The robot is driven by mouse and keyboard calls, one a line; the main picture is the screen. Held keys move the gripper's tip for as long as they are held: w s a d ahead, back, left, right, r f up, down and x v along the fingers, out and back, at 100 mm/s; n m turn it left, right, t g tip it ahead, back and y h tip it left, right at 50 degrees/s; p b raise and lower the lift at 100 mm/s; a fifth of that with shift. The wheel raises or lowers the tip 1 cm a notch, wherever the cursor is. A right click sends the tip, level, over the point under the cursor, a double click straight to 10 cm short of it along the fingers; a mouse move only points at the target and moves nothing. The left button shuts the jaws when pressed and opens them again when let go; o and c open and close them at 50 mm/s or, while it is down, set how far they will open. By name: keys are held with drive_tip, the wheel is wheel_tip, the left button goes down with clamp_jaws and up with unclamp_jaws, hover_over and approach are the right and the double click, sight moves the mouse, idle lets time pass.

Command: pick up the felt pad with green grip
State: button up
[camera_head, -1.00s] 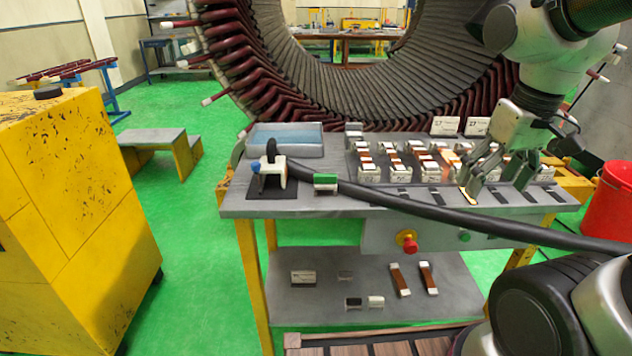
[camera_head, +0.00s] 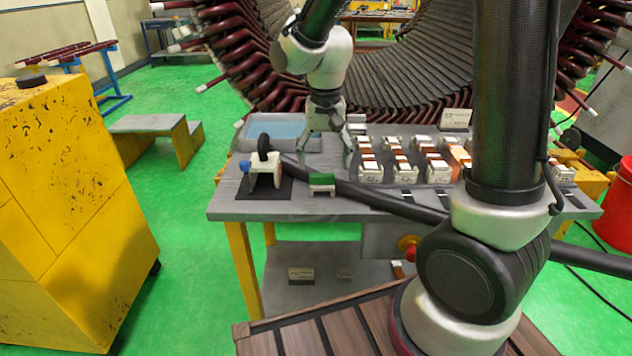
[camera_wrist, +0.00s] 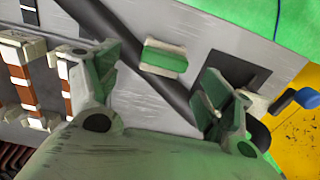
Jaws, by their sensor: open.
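The felt pad with green grip (camera_head: 321,183) is a small pale block with a green top. It lies on the grey workbench (camera_head: 240,206) near its front edge, beside the black hose. In the wrist view the pad (camera_wrist: 164,59) shows between and beyond my two fingers, apart from both. My gripper (camera_head: 323,158) is open and empty above the bench, behind and above the pad. In the wrist view its fingertips (camera_wrist: 160,82) are spread wide.
Rows of white-and-copper pieces (camera_head: 402,168) stand to the right. A blue-lined tray (camera_head: 282,126) lies behind.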

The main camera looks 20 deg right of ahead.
sight(322, 183)
drive_tip(key=f, duration=0.7)
drive_tip(key=shift+a+f, duration=0.25)
drive_tip(key=c, duration=1.1)
